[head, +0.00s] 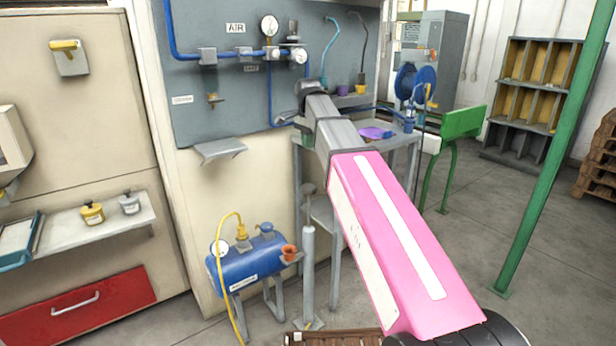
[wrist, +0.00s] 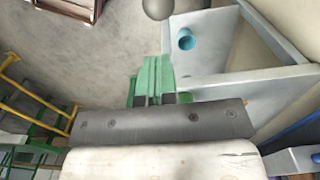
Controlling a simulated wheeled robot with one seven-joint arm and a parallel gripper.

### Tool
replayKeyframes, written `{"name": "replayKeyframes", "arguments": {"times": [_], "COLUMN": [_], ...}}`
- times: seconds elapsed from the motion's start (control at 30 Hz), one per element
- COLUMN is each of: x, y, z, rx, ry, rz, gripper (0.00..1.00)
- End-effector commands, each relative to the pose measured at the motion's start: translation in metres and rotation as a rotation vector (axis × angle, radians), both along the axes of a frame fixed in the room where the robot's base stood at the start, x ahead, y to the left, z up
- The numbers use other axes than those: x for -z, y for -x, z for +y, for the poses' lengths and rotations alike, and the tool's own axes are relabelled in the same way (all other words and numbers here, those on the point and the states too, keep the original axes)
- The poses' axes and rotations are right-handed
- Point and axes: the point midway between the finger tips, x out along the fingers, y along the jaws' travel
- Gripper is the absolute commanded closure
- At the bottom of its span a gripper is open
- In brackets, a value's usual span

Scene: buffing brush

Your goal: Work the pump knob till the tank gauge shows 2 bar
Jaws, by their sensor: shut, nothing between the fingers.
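The pump (head: 308,265) is a slim grey upright cylinder beside the blue tank, with a grey rounded knob (head: 308,189) on top of its rod. In the wrist view a grey ball, which looks like this knob (wrist: 157,8), is cut off by the top edge. My gripper (wrist: 154,99) is shut and empty, apart from the ball.
A grey bench (head: 398,140) with a purple item stands behind my arm. The wall panel (head: 225,110) carries blue pipes and other gauges. A yellow hose (head: 236,310) hangs by the tank. A brown slatted crate (head: 340,338) lies on the floor. A green post (head: 550,150) stands right.

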Motion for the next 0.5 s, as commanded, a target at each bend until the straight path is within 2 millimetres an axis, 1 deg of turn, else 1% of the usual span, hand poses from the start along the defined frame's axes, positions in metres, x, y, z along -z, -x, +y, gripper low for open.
{"name": "replayKeyframes", "arguments": {"times": [0.17, 0.27, 0.5], "x": [0.012, 0.025, 0.065], "y": [0.001, 0.001, 0.001], "z": [0.0, 0.0, 0.0], "rx": [0.0, 0.0, 0.0], "ry": [0.001, 0.0, 0.0], "rz": [0.001, 0.002, 0.002], "gripper": [1.0, 1.0, 1.0]}}
